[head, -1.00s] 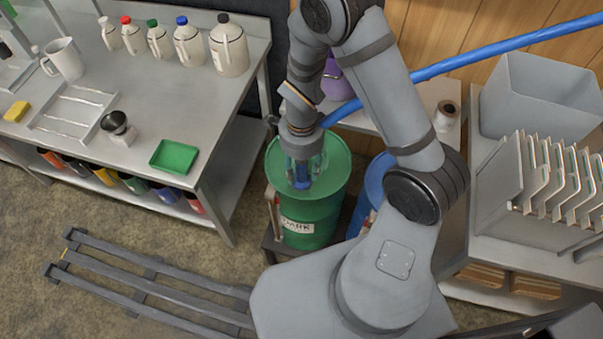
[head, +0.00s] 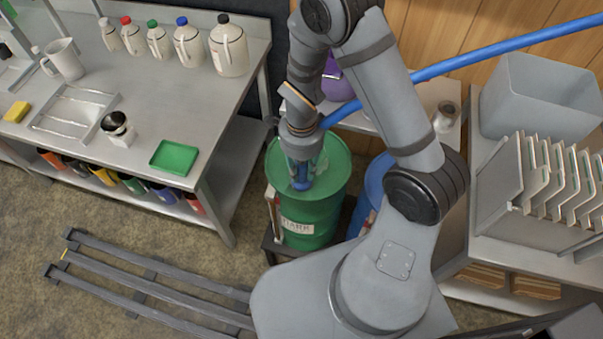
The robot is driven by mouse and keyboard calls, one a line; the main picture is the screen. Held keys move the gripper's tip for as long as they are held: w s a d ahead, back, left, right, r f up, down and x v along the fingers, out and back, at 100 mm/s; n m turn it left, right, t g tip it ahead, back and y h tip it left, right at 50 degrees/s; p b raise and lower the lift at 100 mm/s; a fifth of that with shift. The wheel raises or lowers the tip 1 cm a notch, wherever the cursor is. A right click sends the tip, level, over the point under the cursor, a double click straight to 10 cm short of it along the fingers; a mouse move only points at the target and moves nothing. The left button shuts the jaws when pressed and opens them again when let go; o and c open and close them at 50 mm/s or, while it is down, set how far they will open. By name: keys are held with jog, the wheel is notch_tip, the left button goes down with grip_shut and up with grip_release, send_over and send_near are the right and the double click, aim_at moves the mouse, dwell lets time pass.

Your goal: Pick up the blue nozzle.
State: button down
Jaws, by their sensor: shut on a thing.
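My gripper (head: 299,172) points down over the top of the green drum (head: 330,170). Its fingers are shut on the blue nozzle (head: 299,185), a small blue piece that shows between and below the fingertips. The fingers hide most of the nozzle. I cannot tell whether the nozzle touches the drum lid or is just above it.
A blue drum (head: 376,180) stands right of the green one, partly behind my arm. A steel bench (head: 190,110) with jugs, a green tray (head: 174,157) and a yellow sponge (head: 16,111) is at left. A grey bin (head: 540,100) and a rack are at right. A slatted pallet (head: 150,285) lies on the floor.

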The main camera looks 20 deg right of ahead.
jog(key=shift+r, duration=0.1)
jog(key=shift+r, duration=4.9)
